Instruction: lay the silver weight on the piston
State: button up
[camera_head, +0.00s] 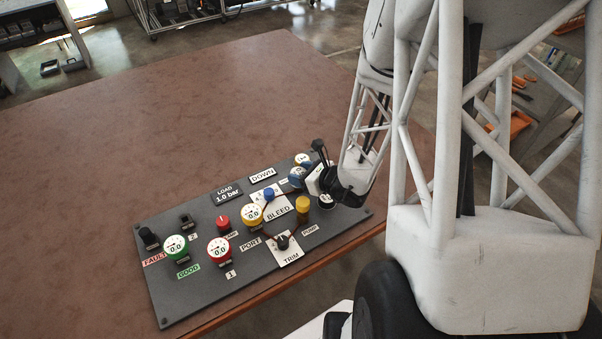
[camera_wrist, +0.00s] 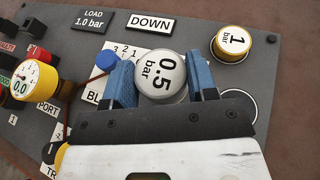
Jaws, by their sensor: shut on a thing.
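My gripper (camera_wrist: 161,82) has its two blue fingers shut on the silver weight (camera_wrist: 158,72), a round piece with "0.5 bar" on its top. In the head view my gripper (camera_head: 299,177) is at the far right part of the panel, and the weight is mostly hidden there. I cannot tell whether the weight touches the panel or hangs just above it. A pale round outline (camera_wrist: 240,101) lies right of the fingers in the wrist view, partly covered by my gripper. I cannot tell whether it is the piston; no piston shows clearly.
A brass weight marked "1 bar" (camera_wrist: 233,42) stands behind and right. The dark panel (camera_head: 175,300) bears a DOWN label (camera_wrist: 150,23), a blue bleed knob (camera_head: 269,194), a yellow pump knob (camera_head: 303,204), gauges and other knobs. The brown table (camera_head: 150,110) beyond is clear.

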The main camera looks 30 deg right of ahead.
jog(key=shift+f, duration=0.1)
jog(key=o, duration=1)
jog(key=shift+v, duration=6)
jog(key=shift+d, duration=0.1)
jog(key=shift+w, duration=0.1)
